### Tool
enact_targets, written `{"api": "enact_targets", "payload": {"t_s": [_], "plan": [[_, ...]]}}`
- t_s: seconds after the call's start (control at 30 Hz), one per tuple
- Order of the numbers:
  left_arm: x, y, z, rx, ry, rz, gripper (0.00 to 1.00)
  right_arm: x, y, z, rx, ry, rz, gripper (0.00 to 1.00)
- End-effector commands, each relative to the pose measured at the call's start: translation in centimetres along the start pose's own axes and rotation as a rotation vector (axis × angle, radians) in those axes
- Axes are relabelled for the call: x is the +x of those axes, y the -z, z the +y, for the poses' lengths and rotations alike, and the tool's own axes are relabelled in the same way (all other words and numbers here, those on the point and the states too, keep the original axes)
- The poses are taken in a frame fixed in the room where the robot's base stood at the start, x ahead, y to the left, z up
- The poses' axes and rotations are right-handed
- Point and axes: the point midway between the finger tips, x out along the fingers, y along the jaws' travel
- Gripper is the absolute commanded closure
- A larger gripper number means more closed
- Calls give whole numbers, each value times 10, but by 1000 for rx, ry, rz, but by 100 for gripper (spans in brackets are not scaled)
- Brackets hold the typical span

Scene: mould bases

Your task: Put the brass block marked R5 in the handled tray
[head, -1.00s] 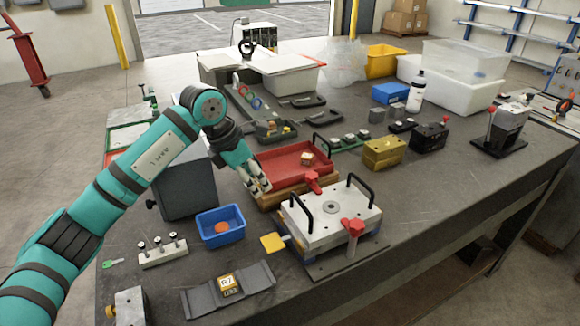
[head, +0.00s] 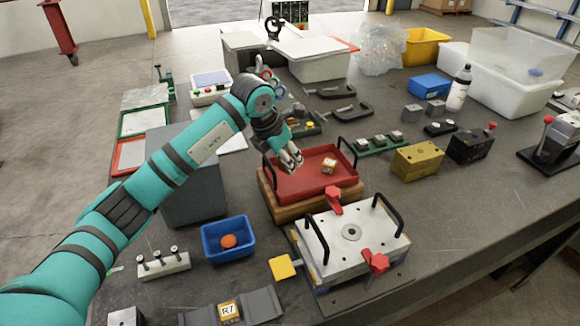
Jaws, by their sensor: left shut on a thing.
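My left gripper (head: 291,160) is above the left back part of the red tray with black handles (head: 305,189). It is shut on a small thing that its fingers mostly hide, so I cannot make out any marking. A small brass-coloured block with a pale top (head: 329,166) lies inside the tray, right of the gripper; its marking is too small to read. Another brass block, marked R7 (head: 229,312), sits on a grey V-shaped holder (head: 264,304) at the front. My right gripper is not in view.
A white mould plate with black handles and red clamps (head: 340,246) stands in front of the tray. A blue bin with an orange thing (head: 214,252) is at the left. Black clamps (head: 350,113) lie behind; a brass box (head: 417,161) is right. The table's right front is bare.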

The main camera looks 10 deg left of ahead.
Motion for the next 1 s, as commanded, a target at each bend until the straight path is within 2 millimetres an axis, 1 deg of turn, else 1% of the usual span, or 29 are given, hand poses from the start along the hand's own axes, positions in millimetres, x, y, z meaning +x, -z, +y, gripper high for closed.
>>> {"api": "enact_targets", "payload": {"t_s": [0.03,0.1,0.17,0.27,0.37,0.43,0.5,0.57,0.7,0.73,0.8,1.0], "plan": [[2,0,0,0,1,-3,100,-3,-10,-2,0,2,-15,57],[6,2,0,1,0,-2,100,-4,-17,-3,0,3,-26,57],[12,5,0,1,1,0,100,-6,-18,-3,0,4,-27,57],[24,10,-1,0,3,1,100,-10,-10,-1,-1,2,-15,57],[36,15,0,0,1,0,100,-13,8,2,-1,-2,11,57],[39,16,0,1,0,-3,100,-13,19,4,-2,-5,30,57],[39,15,0,2,-1,-4,100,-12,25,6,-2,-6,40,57],[39,15,0,2,-1,-4,100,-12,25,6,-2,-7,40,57],[42,17,0,2,-1,-3,100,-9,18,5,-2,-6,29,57],[42,17,0,1,0,-1,65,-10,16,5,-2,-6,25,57],[42,17,0,1,0,-1,57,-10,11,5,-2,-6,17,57],[42,17,0,1,0,-1,57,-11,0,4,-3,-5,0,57]]}}
